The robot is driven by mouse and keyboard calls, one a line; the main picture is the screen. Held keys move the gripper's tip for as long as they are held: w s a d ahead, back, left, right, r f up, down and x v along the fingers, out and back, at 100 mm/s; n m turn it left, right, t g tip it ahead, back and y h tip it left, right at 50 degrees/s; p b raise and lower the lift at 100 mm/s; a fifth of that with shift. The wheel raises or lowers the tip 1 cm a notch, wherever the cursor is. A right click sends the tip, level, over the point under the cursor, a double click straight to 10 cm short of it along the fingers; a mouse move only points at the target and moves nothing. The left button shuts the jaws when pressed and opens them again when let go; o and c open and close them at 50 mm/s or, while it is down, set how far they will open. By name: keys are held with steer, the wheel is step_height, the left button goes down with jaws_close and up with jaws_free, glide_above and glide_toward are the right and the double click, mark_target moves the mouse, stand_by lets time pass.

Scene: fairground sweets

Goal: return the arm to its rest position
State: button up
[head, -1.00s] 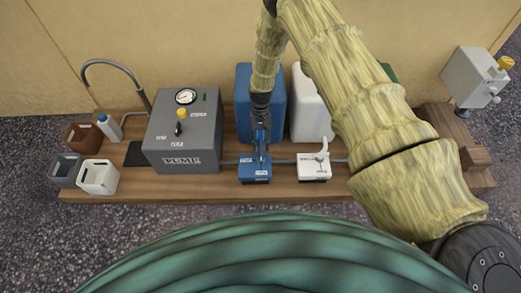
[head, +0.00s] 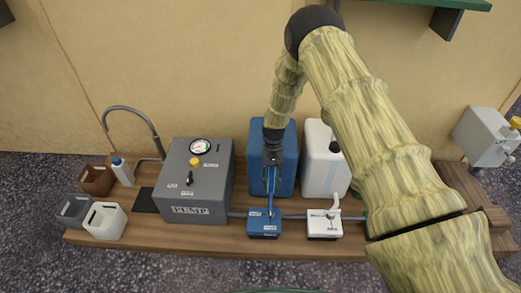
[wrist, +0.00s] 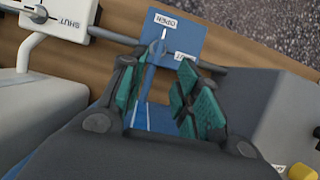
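My arm, with a pale, bark-like surface, reaches down from the right in the head view. My gripper (head: 272,155) hangs above the blue valve box (head: 264,222), in front of the blue canister (head: 285,170). A thin blue lever (head: 271,192) stands up from the valve box. In the wrist view, my gripper (wrist: 162,95) has two teal-padded fingers with a clear gap between them. The blue valve box (wrist: 172,38) lies beyond the fingertips. The lever extends from it towards the gap; whether a finger touches it I cannot tell.
The grey pump (head: 195,180) stands left of the valve. A white valve box (head: 323,225) and white canister (head: 325,165) stand to the right. Small open containers (head: 104,220) sit at the bench's left end. A grey dispenser (head: 482,137) is far right; a green shelf (head: 420,3) hangs above.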

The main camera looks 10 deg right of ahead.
steer(key=s+d+f+n+t+h, duration=0.1)
steer(key=s+f, duration=0.4)
steer(key=s, duration=0.6)
steer(key=s+d+f+t, duration=0.1)
steer(key=s+f, duration=0.4)
steer(key=s, duration=0.7)
steer(key=s+r+n+t, duration=0.1)
steer(key=s+r, duration=0.1)
steer(key=s, duration=0.9)
steer(key=s+r+t, duration=0.1)
steer(key=s+r, duration=0.4)
steer(key=s, duration=0.3)
step_height(320, 180, up, 26)
steer(key=p, duration=2.6)
steer(key=shift+w+f+n, duration=0.15)
steer(key=shift+f+n, duration=0.1)
steer(key=shift+n, duration=0.05)
steer(key=shift+a, duration=0.1)
